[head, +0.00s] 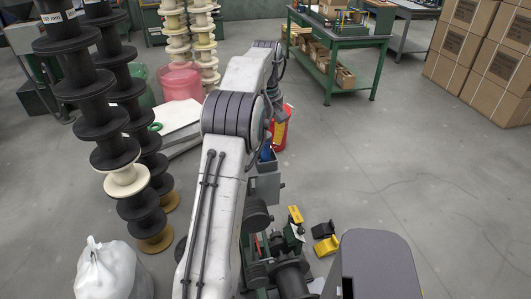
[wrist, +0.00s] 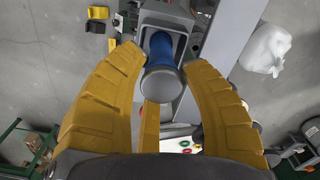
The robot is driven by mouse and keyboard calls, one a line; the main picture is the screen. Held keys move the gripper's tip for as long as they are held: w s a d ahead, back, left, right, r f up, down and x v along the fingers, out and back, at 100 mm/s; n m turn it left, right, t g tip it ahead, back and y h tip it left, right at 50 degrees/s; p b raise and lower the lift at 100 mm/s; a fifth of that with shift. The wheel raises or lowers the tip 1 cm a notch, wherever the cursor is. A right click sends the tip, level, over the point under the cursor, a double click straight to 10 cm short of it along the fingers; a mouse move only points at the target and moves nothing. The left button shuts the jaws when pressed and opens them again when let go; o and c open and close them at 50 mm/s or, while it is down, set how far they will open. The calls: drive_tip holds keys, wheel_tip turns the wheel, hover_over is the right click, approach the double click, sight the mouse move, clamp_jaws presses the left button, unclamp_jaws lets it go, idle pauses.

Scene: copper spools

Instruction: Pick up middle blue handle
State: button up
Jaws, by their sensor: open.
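A blue handle (wrist: 160,48) with a rounded grey end (wrist: 161,80) sits in a grey holder (wrist: 178,18) in the wrist view. It is the only blue handle I can make out there. My gripper (wrist: 160,58) has yellow fingers spread open, one on each side of the handle and a third below it. Whether any finger touches the handle I cannot tell. In the head view a small blue part (head: 267,154) shows above a grey box-shaped holder (head: 266,184), beside my arm. My gripper's fingers are not clear in that view.
Tall stacks of black spools (head: 118,120) and a white sack (head: 104,268) stand on the left. Yellow and black items (head: 325,238) lie on the floor.

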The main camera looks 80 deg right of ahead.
sight(266, 150)
drive_tip(key=shift+a+f, duration=0.1)
drive_tip(key=shift+f, duration=2.15)
drive_tip(key=shift+c, duration=0.3)
clamp_jaws()
